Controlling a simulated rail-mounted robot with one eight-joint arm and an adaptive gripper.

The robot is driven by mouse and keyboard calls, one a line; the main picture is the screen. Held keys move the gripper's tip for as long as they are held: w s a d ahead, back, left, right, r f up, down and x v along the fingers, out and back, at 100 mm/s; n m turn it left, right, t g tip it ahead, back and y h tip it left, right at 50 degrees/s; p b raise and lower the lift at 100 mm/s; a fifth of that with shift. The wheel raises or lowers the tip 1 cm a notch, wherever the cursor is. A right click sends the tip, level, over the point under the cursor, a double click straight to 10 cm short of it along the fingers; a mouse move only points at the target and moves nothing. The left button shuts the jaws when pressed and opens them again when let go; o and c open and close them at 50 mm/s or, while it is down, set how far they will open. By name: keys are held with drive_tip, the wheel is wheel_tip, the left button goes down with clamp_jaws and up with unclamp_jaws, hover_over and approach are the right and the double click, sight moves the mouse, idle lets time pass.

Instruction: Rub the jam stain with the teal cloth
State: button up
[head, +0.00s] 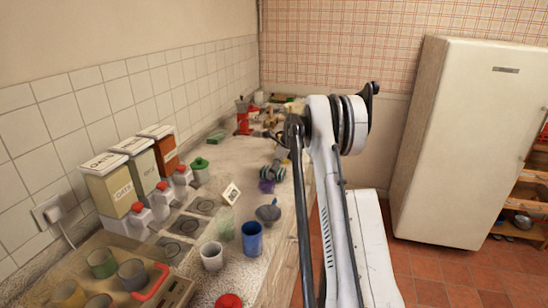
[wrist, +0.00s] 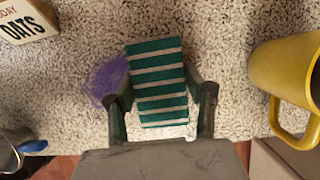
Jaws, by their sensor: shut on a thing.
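The teal cloth (wrist: 155,62) has pale stripes and sits between the two fingers of my gripper (wrist: 162,98) in the wrist view. My gripper is shut on it. The jam stain (wrist: 108,80) is a purple patch on the speckled counter, just left of the cloth, partly behind the left finger. I cannot make out the cloth clearly there. How firmly the cloth touches the counter cannot be told.
A yellow mug (wrist: 285,75) stands right of my gripper in the wrist view. In the head view, a blue cup (head: 252,239), a white cup (head: 212,257) and a grey funnel-like item (head: 268,213) stand nearer on the counter.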

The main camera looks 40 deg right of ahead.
drive_tip(key=shift+s+a+r, duration=0.1)
drive_tip(key=shift+a+r, duration=0.05)
drive_tip(key=shift+r, duration=0.45)
drive_tip(key=shift+s+a+r, duration=0.1)
drive_tip(key=shift+a+r, duration=0.05)
drive_tip(key=shift+r, duration=0.45)
drive_tip(key=shift+r+p, duration=0.85)
drive_tip(key=shift+r, duration=1.4)
drive_tip(key=shift+d, duration=0.1)
drive_tip(key=shift+w+f, duration=0.1)
drive_tip(key=shift+w, duration=0.05)
